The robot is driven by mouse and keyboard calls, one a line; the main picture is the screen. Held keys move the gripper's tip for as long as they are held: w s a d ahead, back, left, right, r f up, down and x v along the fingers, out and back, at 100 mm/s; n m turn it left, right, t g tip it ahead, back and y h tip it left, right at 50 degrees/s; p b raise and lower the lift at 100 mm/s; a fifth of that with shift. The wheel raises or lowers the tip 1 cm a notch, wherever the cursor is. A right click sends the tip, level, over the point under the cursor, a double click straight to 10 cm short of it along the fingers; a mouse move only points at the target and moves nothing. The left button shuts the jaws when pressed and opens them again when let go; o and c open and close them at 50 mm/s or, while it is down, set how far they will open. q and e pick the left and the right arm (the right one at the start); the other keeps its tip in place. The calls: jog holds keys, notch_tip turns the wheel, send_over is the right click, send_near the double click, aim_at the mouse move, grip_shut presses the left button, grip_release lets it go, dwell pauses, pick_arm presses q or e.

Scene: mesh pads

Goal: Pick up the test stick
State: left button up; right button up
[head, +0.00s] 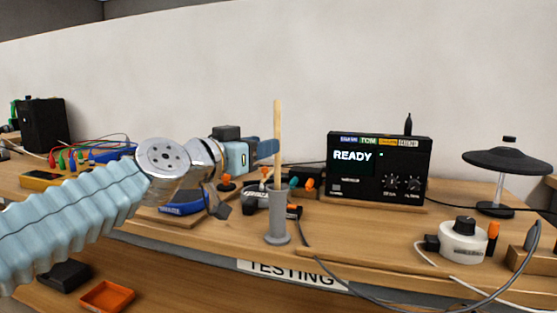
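The test stick (277,130) is a pale wooden rod. It stands upright in a grey cylindrical holder (278,216) near the front of the bench, and its lower end is hidden inside. My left gripper (268,149) comes in from the left at about the stick's mid-height, with its blue fingers pointing right. Their tips overlap the stick in the picture. I see the fingers from the side, so I cannot tell whether they are open or shut, or touch the stick. My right gripper is not in view.
A black device (378,167) reading "READY" stands behind, right of the holder. A white round unit (463,241) and a dark disc on a stand (507,162) are at the right. Cables cross the front edge. An orange tray (107,296) lies below at the left.

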aim_at(277, 173)
pick_arm(q)
jog(key=p+x, duration=0.1)
jog(key=x, duration=0.5)
jog(key=shift+f+p, duration=0.15)
jog(key=shift+p, duration=0.2)
jog(key=shift+c, duration=0.5)
grip_shut()
